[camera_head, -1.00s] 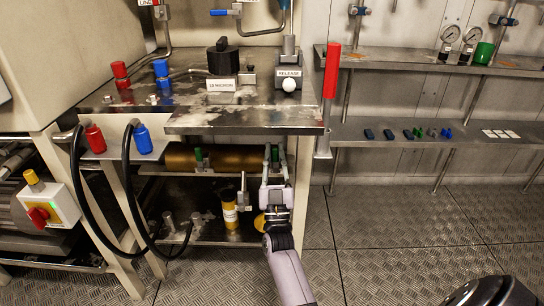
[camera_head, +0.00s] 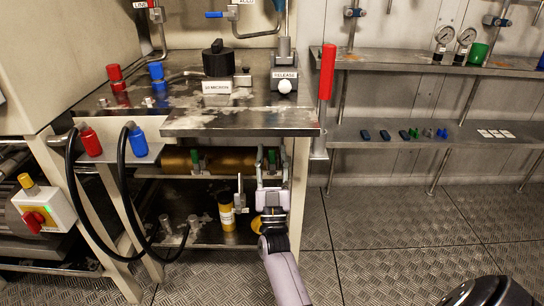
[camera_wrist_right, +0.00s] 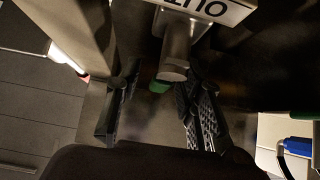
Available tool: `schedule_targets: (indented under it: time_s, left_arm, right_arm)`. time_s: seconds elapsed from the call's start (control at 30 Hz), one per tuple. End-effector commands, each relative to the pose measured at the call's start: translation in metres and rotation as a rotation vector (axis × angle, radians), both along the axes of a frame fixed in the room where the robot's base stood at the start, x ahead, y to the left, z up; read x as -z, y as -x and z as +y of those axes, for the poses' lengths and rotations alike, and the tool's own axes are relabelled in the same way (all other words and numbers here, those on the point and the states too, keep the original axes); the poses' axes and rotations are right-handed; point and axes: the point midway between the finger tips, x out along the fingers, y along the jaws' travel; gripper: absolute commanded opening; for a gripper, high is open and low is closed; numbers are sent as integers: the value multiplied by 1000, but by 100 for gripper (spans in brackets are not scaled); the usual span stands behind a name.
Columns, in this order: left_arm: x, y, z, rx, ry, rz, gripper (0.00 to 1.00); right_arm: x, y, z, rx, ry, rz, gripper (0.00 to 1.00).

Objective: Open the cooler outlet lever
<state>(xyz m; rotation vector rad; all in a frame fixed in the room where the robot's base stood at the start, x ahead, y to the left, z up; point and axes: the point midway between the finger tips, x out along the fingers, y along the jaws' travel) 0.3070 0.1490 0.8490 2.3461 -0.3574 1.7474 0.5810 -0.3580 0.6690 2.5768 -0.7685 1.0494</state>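A green-handled lever (camera_head: 272,157) sits under the right end of the bench top, by the end of the brass cylinder (camera_head: 235,160). In the wrist view its green part (camera_wrist_right: 159,87) shows below a metal cylinder (camera_wrist_right: 174,62) and a plate (camera_wrist_right: 210,8) reading "OUT", upside down. I take this as the cooler outlet lever. My right gripper (camera_head: 270,166) points at it from the front. In the wrist view the gripper (camera_wrist_right: 160,85) is open, with one finger on each side of the green part and no clear contact. My left gripper is not in view.
Another green lever (camera_head: 195,160) stands left on the brass cylinder. A yellow-labelled bottle (camera_head: 227,214) is on the lower shelf. The bench top (camera_head: 240,121) overhangs the gripper. A red handle (camera_head: 327,72) stands at the bench's right end.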

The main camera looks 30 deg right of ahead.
Motion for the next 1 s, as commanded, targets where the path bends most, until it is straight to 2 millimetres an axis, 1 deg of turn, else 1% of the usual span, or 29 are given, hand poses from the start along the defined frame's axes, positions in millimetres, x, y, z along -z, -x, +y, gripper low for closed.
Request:
schedule_targets:
  time_s: [0.17, 0.27, 0.6, 0.7, 0.8, 1.0]
  left_arm:
    - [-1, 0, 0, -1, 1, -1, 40]
    - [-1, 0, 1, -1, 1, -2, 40]
    - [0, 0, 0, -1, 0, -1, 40]
    - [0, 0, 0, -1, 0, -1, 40]
    - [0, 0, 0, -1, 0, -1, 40]
    - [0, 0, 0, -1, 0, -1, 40]
  right_arm:
    - [0, 0, 0, 0, 1, -1, 35]
    - [5, 4, 2, -1, 0, 1, 35]
    - [43, 35, 23, -1, 0, 4, 35]
    - [49, 41, 26, -1, 0, 1, 35]
    - [53, 45, 28, -1, 1, 0, 35]
    - [53, 45, 28, 0, 1, -1, 35]
